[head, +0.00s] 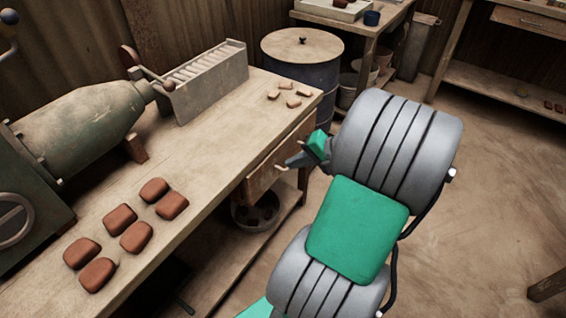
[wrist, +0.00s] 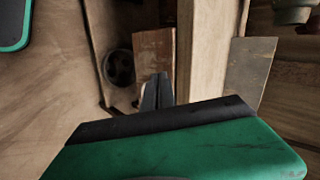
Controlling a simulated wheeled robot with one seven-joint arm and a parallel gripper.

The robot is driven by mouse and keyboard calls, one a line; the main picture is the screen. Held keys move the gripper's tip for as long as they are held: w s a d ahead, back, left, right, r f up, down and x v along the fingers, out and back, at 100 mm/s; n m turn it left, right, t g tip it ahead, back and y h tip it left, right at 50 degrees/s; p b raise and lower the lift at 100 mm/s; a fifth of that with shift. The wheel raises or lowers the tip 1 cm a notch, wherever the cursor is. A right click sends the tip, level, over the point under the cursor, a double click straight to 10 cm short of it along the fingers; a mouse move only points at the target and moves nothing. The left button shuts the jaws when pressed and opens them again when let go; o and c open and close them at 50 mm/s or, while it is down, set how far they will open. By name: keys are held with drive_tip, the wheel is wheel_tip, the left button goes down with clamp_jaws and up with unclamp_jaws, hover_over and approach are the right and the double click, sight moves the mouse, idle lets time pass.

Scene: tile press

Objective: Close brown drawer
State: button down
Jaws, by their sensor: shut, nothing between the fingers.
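The brown drawer (head: 262,178) sits under the right edge of the long wooden workbench (head: 215,140). Its front faces right, towards my arm, and is partly hidden by my gripper; I cannot tell how far out it stands. My gripper (head: 287,163) is shut and empty, with its tips close to the drawer front. Whether they touch it is unclear. In the wrist view the shut fingers (wrist: 157,90) point towards a brown wooden panel (wrist: 154,58), which looks like part of the drawer.
Several reddish clay tiles (head: 120,218) lie on the workbench, near a green press machine (head: 85,125). A bowl (head: 254,212) stands on the lower shelf, below the drawer. A dark barrel (head: 305,75) stands behind the bench end.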

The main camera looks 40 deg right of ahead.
drive_tip(key=s+d+m+t, duration=0.3)
drive_tip(key=s+d, duration=0.1)
drive_tip(key=d, duration=0.2)
drive_tip(key=b, duration=0.4)
approach(275, 154)
wheel_tip(275, 154, down, 3)
drive_tip(key=a, duration=0.1)
drive_tip(key=w, duration=0.2)
drive_tip(key=w+a, duration=0.1)
drive_tip(key=w, duration=0.1)
drive_tip(key=shift+w+a, duration=0.15)
drive_tip(key=shift+w, duration=0.05)
drive_tip(key=shift+w+a+r+h, duration=0.1)
drive_tip(key=shift+w+h, duration=0.2)
